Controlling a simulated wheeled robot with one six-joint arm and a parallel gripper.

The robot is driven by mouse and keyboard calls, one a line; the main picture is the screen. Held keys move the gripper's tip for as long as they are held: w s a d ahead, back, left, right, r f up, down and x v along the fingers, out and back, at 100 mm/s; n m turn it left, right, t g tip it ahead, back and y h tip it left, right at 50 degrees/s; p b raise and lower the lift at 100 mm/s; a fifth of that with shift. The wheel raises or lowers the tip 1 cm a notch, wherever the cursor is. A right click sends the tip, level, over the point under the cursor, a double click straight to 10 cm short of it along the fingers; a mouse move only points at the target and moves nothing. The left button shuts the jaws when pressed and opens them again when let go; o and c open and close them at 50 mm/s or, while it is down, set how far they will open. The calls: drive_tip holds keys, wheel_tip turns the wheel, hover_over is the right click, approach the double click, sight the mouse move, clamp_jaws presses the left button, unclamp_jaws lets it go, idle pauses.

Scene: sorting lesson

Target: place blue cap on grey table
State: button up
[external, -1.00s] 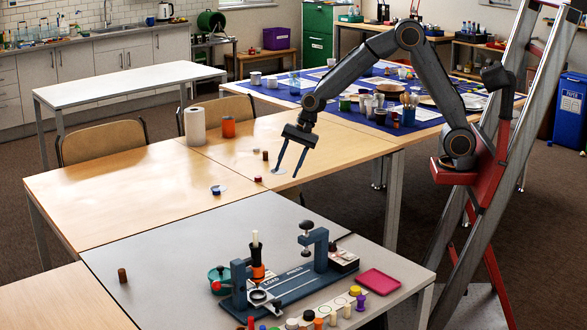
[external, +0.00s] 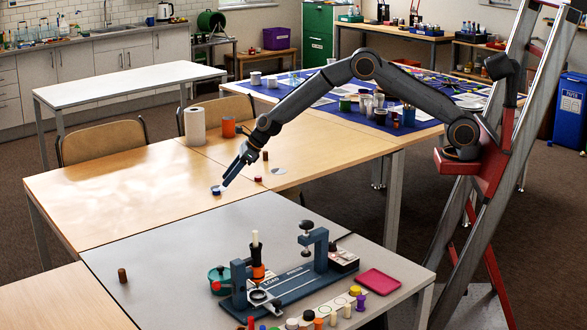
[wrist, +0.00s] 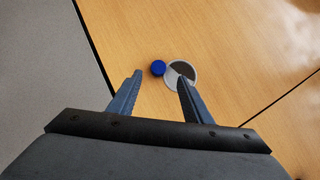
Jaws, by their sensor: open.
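The blue cap (external: 216,190) lies on the wooden table (external: 110,190), near its edge with the grey table (external: 185,245). In the wrist view the blue cap (wrist: 158,68) shows between the fingertips, beside a pale round disc (wrist: 190,70). My gripper (external: 226,182) is open and tilted down, its fingers just to the right of the cap in the external view. The wrist view shows my gripper (wrist: 160,77) with nothing held and the right finger overlapping the disc. The grey table (wrist: 40,65) fills the left of that view.
A dark clamp fixture (external: 290,285), a pink tray (external: 380,282) and several small pegs stand on the grey table. A brown cylinder (external: 122,275) stands at its left. The grey table's back left area is clear. A paper roll (external: 195,126) stands on the wooden table.

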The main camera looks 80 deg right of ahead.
sight(218, 190)
drive_tip(key=shift+a+p+x, duration=0.1)
drive_tip(key=shift+p+x, duration=0.1)
drive_tip(key=shift+x, duration=1)
drive_tip(key=shift+a+p+x, duration=0.15)
drive_tip(key=shift+x, duration=1.05)
drive_tip(key=shift+w+r, duration=0.1)
clamp_jaws()
